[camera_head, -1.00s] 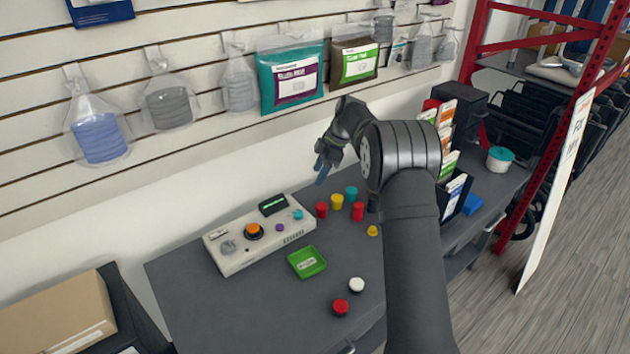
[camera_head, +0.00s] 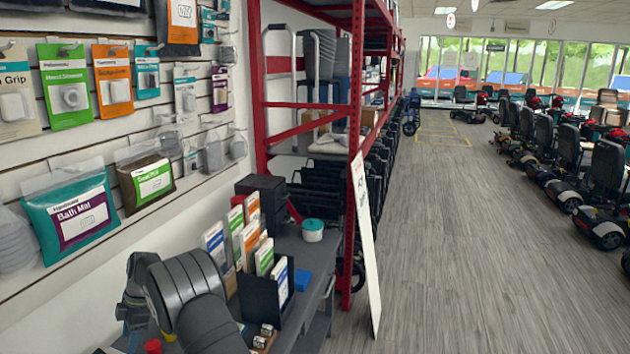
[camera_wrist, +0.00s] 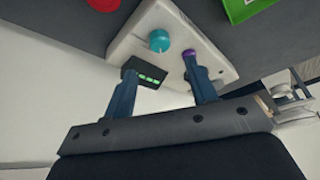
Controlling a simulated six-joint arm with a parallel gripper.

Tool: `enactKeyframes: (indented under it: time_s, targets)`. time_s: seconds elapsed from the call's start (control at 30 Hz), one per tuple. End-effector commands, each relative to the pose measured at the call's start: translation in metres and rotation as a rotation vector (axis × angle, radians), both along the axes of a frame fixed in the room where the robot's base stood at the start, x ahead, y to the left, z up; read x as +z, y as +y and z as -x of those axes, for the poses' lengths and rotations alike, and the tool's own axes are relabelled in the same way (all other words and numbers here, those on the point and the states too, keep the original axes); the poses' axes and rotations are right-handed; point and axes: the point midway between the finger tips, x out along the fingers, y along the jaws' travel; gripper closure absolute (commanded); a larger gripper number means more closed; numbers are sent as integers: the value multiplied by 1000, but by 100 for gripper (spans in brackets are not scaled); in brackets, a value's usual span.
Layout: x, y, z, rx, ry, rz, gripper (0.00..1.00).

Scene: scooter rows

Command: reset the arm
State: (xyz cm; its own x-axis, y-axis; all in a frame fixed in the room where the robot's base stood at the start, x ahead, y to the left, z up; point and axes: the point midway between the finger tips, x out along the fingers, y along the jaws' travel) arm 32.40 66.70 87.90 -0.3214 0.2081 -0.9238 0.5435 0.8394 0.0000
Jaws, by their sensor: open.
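My gripper (camera_wrist: 163,92) shows in the wrist view with its two blue-grey fingers spread apart and nothing between them. Beyond the fingers is the white control box (camera_wrist: 205,42) with a teal knob (camera_wrist: 159,40), a purple button (camera_wrist: 189,54) and a small dark display with green marks (camera_wrist: 147,78). The fingers overlap the box in the picture; I cannot tell any contact. In the head view my dark arm (camera_head: 185,290) is at the bottom left, and its fingers are mostly hidden or cut off.
A red cap (camera_wrist: 103,4) and green tray (camera_wrist: 243,8) lie on the grey table. In the head view, a brochure holder (camera_head: 268,297) and teal-lidded tub (camera_head: 312,230) stand beside the arm. A red rack (camera_head: 357,150) and leaning white sign (camera_head: 363,250) are further right.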

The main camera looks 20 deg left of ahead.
Motion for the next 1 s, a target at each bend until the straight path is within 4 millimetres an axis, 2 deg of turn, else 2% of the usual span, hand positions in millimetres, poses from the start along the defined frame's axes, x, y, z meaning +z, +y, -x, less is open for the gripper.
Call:
enactKeyframes:
  time_s: [0.2,0.4,0.63,1.0]
  targets:
    - [-41,9,15,1,2,2,48]
    - [-67,15,24,1,1,2,48]
    - [-77,18,27,0,0,0,48]
    - [-75,17,26,-1,0,0,48]
